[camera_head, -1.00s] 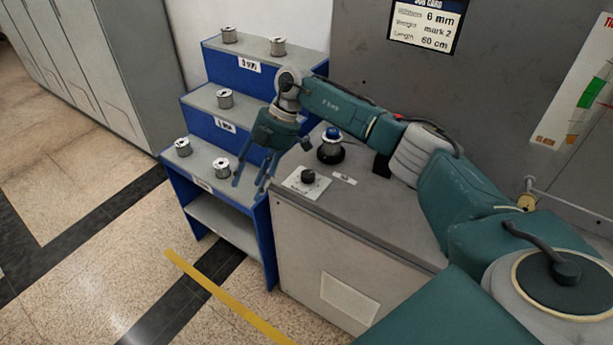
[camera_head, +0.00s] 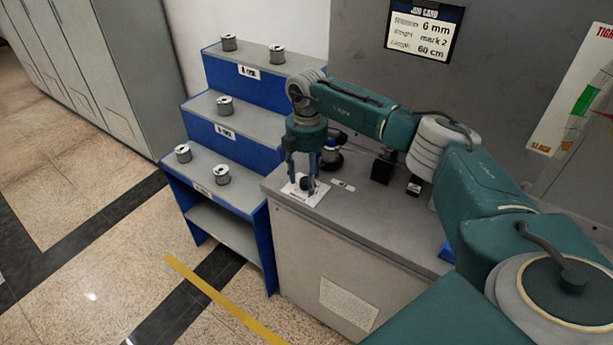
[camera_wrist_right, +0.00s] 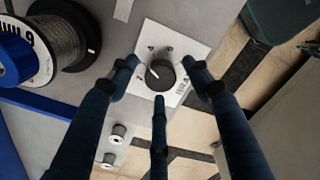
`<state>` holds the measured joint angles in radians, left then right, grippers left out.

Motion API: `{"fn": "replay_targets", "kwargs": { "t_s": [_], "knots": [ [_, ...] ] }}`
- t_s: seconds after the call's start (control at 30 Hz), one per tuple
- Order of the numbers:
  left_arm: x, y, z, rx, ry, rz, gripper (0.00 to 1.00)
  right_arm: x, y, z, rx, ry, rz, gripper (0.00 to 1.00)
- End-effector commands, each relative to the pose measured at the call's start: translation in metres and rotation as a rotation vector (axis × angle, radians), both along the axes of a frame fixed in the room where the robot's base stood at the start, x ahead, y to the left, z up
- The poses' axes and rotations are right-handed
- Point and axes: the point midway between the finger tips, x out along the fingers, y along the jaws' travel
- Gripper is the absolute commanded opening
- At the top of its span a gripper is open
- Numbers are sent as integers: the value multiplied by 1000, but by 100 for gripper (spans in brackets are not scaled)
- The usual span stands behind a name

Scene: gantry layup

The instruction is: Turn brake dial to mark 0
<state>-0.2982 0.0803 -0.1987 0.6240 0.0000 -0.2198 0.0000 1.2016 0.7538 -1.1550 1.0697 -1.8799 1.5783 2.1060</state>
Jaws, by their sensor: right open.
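The brake dial is a black round knob (camera_wrist_right: 160,75) with a light pointer line, on a white plate (camera_wrist_right: 150,38) with marks around it. In the right wrist view its pointer is toward the upper left; the marks are too small to read surely. In the head view the dial (camera_head: 307,184) sits on the cabinet's front left corner, partly behind the fingers. My right gripper (camera_head: 303,172) points down over it. In the wrist view the open fingers (camera_wrist_right: 161,78) stand around the knob with gaps visible; contact cannot be told. My left gripper is not in view.
The grey cabinet top (camera_head: 375,205) bears a spool (camera_head: 331,155) behind my gripper, a small label (camera_head: 343,185) and dark blocks. A blue stepped rack (camera_head: 245,87) with several spools stands left. A job card (camera_head: 424,30) hangs on the panel behind.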

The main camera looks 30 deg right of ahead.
Motion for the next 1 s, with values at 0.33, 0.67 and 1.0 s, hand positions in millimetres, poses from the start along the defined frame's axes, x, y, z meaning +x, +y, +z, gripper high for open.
{"fn": "replay_targets", "kwargs": {
  "t_s": [0.33, 0.67, 1.0],
  "knots": [
    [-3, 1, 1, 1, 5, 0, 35, 0, 1, -7, 1, -1, 2, 49],
    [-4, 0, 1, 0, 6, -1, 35, 0, 1, -7, 2, -2, 2, 4],
    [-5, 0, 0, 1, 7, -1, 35, 0, 1, -7, 2, -1, 64, 4]
  ]
}}
